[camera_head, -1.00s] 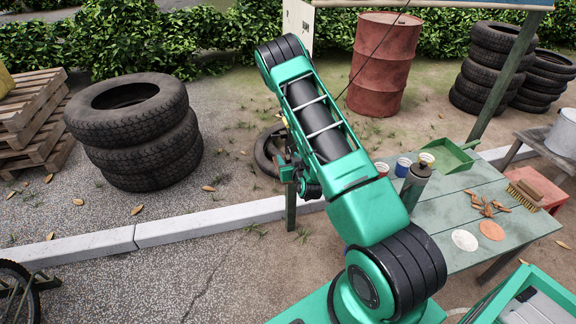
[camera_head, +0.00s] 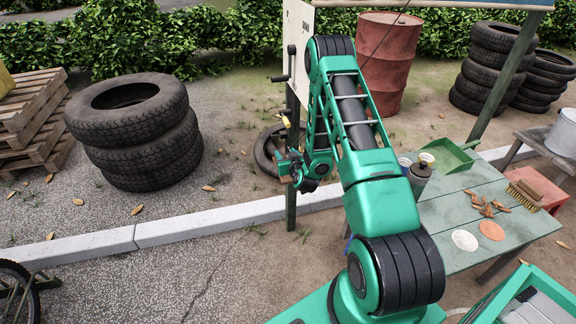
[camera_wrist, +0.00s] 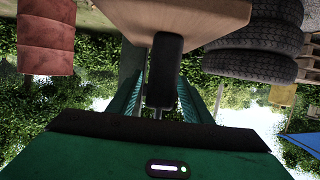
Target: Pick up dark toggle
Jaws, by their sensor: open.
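In the wrist view, a dark rounded toggle (camera_wrist: 163,72) stands out from a tan wooden block (camera_wrist: 185,20) toward my wrist. My gripper (camera_wrist: 165,100) is open, with one green finger on each side of the toggle. Whether either finger touches it I cannot tell. In the head view, my gripper (camera_head: 287,168) is low beside the dark green post (camera_head: 291,205), left of my forearm. The toggle cannot be made out clearly there.
A dark crank (camera_head: 282,78) sits on the post above my gripper. Stacked tires (camera_head: 135,130) stand to the left and a red barrel (camera_head: 385,60) behind. A green table (camera_head: 450,220) with small items is at right. Open paving lies at left.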

